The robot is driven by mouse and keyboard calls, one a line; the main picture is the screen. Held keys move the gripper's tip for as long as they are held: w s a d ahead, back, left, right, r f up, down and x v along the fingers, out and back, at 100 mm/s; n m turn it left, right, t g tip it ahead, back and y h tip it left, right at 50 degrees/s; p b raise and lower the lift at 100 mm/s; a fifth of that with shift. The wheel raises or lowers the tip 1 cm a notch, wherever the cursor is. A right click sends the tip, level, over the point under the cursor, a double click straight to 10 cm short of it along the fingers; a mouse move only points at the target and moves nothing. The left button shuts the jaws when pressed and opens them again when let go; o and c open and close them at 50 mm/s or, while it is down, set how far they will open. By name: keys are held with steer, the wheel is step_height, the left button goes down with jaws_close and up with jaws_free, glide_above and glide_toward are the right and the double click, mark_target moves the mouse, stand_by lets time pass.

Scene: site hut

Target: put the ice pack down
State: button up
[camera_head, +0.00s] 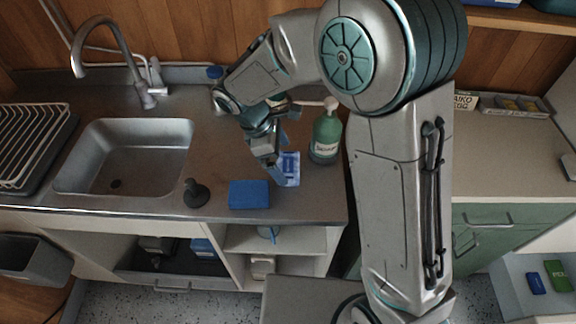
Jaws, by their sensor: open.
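A blue and white flat packet (291,168), which looks like the ice pack, lies on the grey worktop (225,150) left of the green bottle. My gripper (281,150) is at the packet's left and upper edge with its jaws apart. One finger reaches down beside the packet, partly overlapping it in the picture. I cannot tell whether that finger touches it. Nothing shows held between the jaws.
A blue block (249,194) lies by the worktop's front edge, with a dark plunger-like object (196,193) to its left. A green pump bottle (325,135) stands close right of the packet. A sink (125,155) and dish rack (30,140) are at left.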

mark_target(288, 168)
steer(key=shift+x, duration=1.45)
steer(key=c, duration=0.9)
steer(key=shift+o, duration=0.2)
